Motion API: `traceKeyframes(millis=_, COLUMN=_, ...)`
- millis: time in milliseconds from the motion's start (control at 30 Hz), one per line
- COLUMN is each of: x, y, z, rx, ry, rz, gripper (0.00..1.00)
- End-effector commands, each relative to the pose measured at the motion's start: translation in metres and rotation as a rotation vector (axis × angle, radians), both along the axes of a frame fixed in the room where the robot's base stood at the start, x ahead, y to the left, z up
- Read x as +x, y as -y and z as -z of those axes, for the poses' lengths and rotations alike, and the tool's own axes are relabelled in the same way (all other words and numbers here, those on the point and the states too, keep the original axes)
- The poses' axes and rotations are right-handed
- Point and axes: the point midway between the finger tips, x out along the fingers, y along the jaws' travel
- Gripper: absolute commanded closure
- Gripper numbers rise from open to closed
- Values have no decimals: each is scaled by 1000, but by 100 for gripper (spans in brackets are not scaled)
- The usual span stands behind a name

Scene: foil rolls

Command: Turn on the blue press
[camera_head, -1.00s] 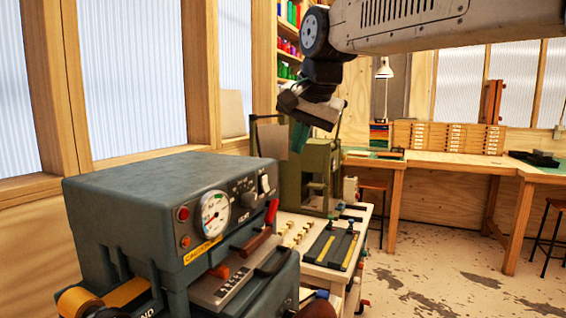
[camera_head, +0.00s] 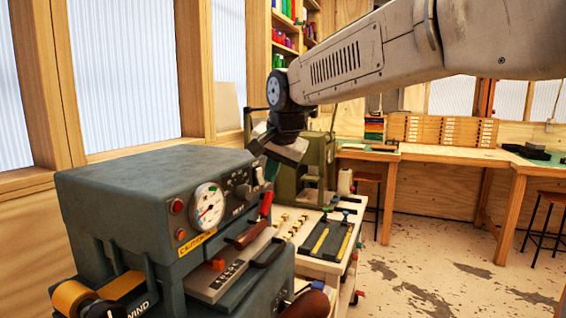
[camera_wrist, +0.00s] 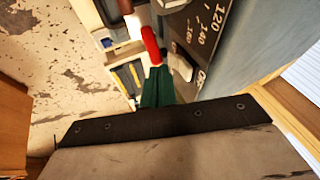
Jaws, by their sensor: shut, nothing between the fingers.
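The blue press (camera_head: 150,180) is the blue-grey machine at the left of the head view, with a gauge (camera_head: 208,205), a knob and a red-handled lever (camera_head: 266,204) on its front. My gripper (camera_head: 271,171) hangs at the press's right front corner, by the upper end of its control panel. Its green fingers are shut and empty. In the wrist view the gripper (camera_wrist: 158,88) points at the panel, close to the red lever handle (camera_wrist: 151,45) and the numbered dial markings (camera_wrist: 207,35). The white switch seen earlier on the panel is mostly hidden; I cannot tell whether the fingers touch it.
A green machine (camera_head: 310,170) stands behind my gripper. A white cart top (camera_head: 318,266) with yellow and black parts lies right of the press. A wooden workbench (camera_head: 440,155) runs along the back wall, with stools. The floor at right is clear.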

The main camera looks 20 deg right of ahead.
Motion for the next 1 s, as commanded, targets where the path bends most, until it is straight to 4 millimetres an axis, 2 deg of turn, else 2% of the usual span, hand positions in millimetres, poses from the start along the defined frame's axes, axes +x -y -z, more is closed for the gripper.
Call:
traceKeyframes(millis=200, x=6, y=-7, z=3, rx=-1, ry=1, rz=0, gripper=100)
traceKeyframes(millis=1000, x=8, y=-10, z=5, rx=45, ry=39, rz=-2, gripper=100)
